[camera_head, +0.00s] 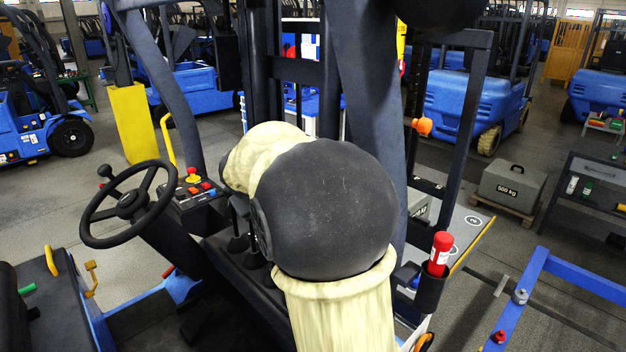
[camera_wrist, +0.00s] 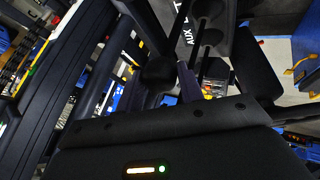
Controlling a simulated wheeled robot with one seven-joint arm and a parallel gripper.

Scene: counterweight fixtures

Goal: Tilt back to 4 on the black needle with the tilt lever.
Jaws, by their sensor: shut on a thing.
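In the wrist view, my gripper (camera_wrist: 172,88) is shut on a dark lever with a rounded black knob (camera_wrist: 158,72), at the middle of the picture. A panel with the lettering "AUX" and part of another word ending in "LT" (camera_wrist: 182,12) is beside it. Two more black-knobbed levers, one near the top (camera_wrist: 208,8) and one below it (camera_wrist: 211,38), stand to the right, apart from my fingers. In the head view my own arm covers the gripper and the held lever. I cannot make out a scale, the number 4 or the black needle in either view.
In the head view a steering wheel (camera_head: 128,205) and a panel with a red button (camera_head: 192,180) are left of my arm. A red cylinder (camera_head: 440,252) sits in a black holder at right.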

